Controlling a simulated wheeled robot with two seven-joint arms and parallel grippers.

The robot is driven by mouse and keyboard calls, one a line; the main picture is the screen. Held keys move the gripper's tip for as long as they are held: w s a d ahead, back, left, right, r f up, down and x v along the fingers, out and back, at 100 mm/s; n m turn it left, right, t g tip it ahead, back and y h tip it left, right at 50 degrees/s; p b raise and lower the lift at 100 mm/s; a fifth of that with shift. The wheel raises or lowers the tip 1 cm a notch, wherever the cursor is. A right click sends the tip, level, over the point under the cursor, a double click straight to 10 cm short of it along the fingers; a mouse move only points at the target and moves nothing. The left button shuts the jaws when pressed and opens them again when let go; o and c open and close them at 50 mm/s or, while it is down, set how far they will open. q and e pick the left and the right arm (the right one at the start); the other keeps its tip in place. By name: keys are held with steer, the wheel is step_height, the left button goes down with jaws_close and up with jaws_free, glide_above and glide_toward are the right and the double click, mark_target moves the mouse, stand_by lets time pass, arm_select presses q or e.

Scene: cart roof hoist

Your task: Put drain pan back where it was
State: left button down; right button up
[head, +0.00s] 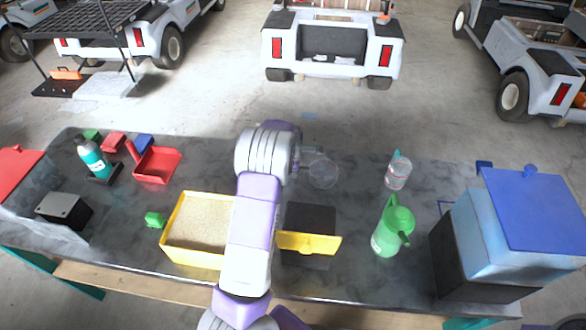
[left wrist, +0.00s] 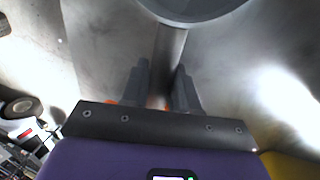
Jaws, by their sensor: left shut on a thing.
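The drain pan appears to be a round, grey, see-through-looking dish (head: 323,174) over the back middle of the bench. In the left wrist view its rim (left wrist: 195,18) shows at the top, with a straight handle (left wrist: 167,55) running down from it. My left gripper (left wrist: 160,88) is shut on that handle, one finger on each side. In the head view my left arm hides most of the gripper, and I cannot tell whether the pan touches the bench. My right gripper is not in view.
On the bench (head: 375,290) are a yellow sand-filled box (head: 187,262), a black-and-yellow bin (head: 310,244), a green jug (head: 393,228), a clear bottle (head: 398,174), a red dustpan-like tray (head: 157,166) and a blue-lidded box (head: 540,215). Carts stand behind.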

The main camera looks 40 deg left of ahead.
arm_select(q)
steer(key=c, duration=0.8)
jaws_free()
steer(key=shift+f, duration=0.1)
steer(key=shift+c, duration=0.2)
steer(key=p+v, duration=0.3)
steer(key=v, duration=0.9)
